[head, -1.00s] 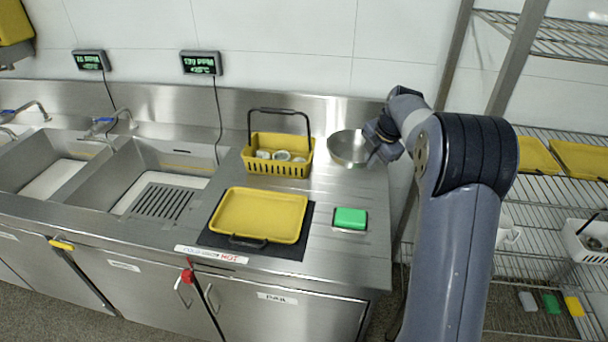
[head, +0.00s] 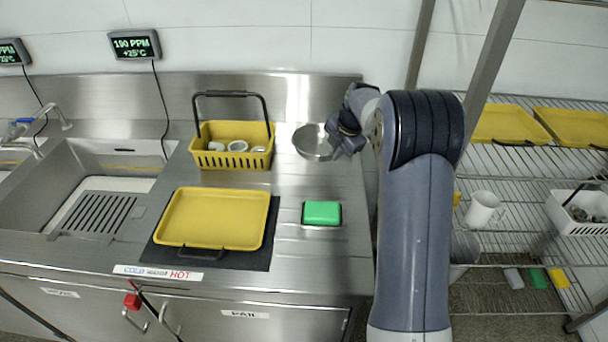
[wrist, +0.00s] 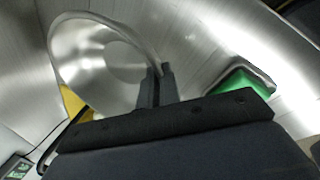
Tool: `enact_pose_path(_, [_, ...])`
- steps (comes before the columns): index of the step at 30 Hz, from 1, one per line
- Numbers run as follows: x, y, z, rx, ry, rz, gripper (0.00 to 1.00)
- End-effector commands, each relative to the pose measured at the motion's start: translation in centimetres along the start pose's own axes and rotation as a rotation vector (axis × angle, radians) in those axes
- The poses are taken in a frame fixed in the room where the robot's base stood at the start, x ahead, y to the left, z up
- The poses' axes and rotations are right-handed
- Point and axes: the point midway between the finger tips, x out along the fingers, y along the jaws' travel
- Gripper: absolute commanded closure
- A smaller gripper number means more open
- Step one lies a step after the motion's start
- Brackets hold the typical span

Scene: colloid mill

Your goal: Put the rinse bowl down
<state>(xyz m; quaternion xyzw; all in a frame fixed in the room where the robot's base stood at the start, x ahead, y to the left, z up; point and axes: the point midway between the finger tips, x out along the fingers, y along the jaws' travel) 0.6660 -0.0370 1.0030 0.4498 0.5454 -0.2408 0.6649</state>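The rinse bowl (head: 311,144) is a round, shallow steel bowl at the back right of the steel counter, right of the yellow basket. My gripper (head: 338,150) is at the bowl's right side. In the wrist view the bowl (wrist: 95,62) fills the upper left, and my gripper's two fingers (wrist: 158,72) are close together on its rim. The bowl looks empty and slightly tilted. I cannot tell whether its underside touches the counter or hangs just above it.
A yellow basket (head: 233,161) with white cups stands left of the bowl. A yellow tray (head: 214,218) on a black mat and a green sponge (head: 321,212) lie in front. A wire shelf (head: 520,162) stands right. Bare counter (head: 300,182) lies between the bowl and sponge.

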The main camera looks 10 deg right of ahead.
Motion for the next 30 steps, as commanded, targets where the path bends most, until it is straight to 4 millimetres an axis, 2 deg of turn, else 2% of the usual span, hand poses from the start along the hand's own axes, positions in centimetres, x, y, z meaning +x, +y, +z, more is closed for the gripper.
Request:
enact_pose_path(3, [1.8,-0.7,0.0,0.002,0.001,-0.002,1.0])
enact_pose_path(10, [3.6,-1.3,0.0,0.001,0.002,-0.001,1.0])
enact_pose_path(16, [6.1,-2.2,0.0,0.001,0.001,-0.001,1.0])
enact_pose_path(27, [6.7,-2.4,0.0,0.0,-0.001,0.002,1.0])
enact_pose_path(30, [6.5,-2.3,0.0,0.001,-0.001,0.001,0.89])
